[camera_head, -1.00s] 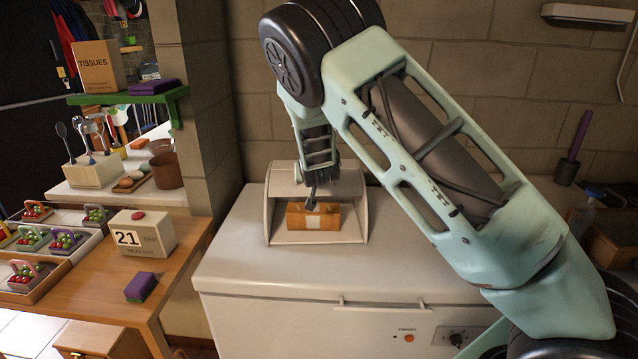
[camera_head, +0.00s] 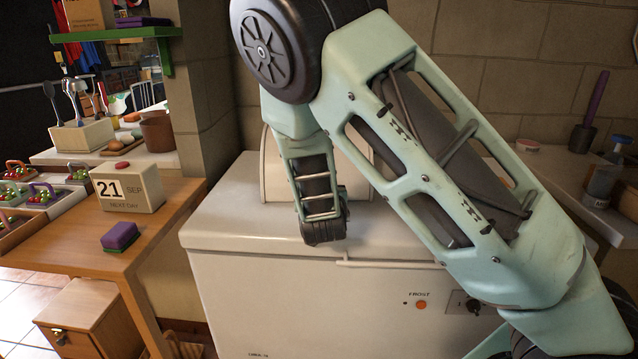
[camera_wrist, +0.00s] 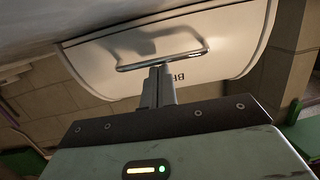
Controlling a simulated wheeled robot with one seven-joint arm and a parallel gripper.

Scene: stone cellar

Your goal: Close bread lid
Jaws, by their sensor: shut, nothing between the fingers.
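The cream bread bin (camera_head: 274,172) stands on the white chest freezer, mostly hidden behind my arm. In the wrist view its lid (camera_wrist: 225,45) fills the upper part, with a metal bar handle (camera_wrist: 185,57) and partly hidden upside-down lettering. The lid appears to be down over the front; no opening and no bread show. My gripper (camera_wrist: 158,70) is shut and empty, its fingertips at the handle. I cannot tell whether they touch it. In the head view the fingers are hidden behind my wrist.
The freezer top (camera_head: 215,215) is clear left of the bin. A wooden table (camera_head: 60,240) on the left holds a calendar block (camera_head: 127,188) and a purple and green sponge (camera_head: 120,236). A stone wall (camera_head: 480,60) stands behind. A dark pot (camera_head: 584,138) is at the right.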

